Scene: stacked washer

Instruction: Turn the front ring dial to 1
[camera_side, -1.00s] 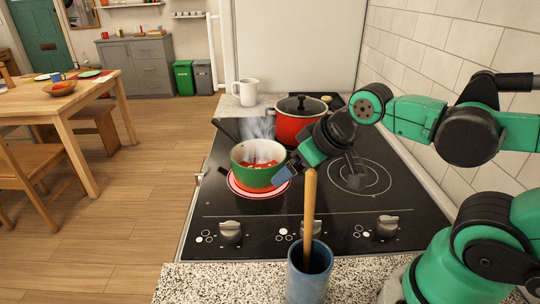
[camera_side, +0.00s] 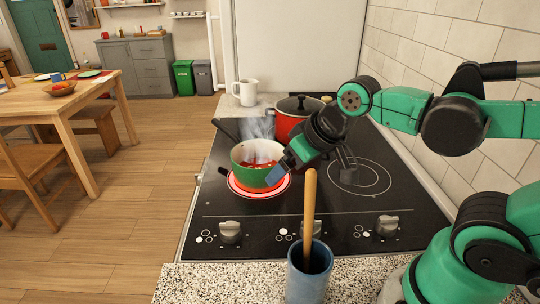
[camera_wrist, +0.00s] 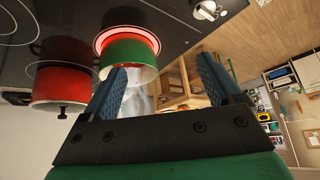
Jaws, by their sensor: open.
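Three grey dials sit along the front strip of the black hob (camera_side: 350,225): a left dial (camera_side: 230,232), a middle dial (camera_side: 312,229) partly hidden by a wooden handle, and a right dial (camera_side: 387,226). Small dot marks sit beside them; I cannot read the settings. One dial (camera_wrist: 207,10) shows at the top of the wrist view. My gripper (camera_side: 279,175) is open and empty, above the hob behind the dials, beside the green pot in the picture. Its two blue fingers (camera_wrist: 160,85) are spread in the wrist view.
A steaming green pot (camera_side: 256,176) stands on a glowing red ring (camera_side: 257,192). A red lidded pot (camera_side: 290,124) is behind it. A blue crock (camera_side: 308,275) with an upright wooden handle (camera_side: 309,205) stands before the middle dial. A tiled wall (camera_side: 455,50) is right.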

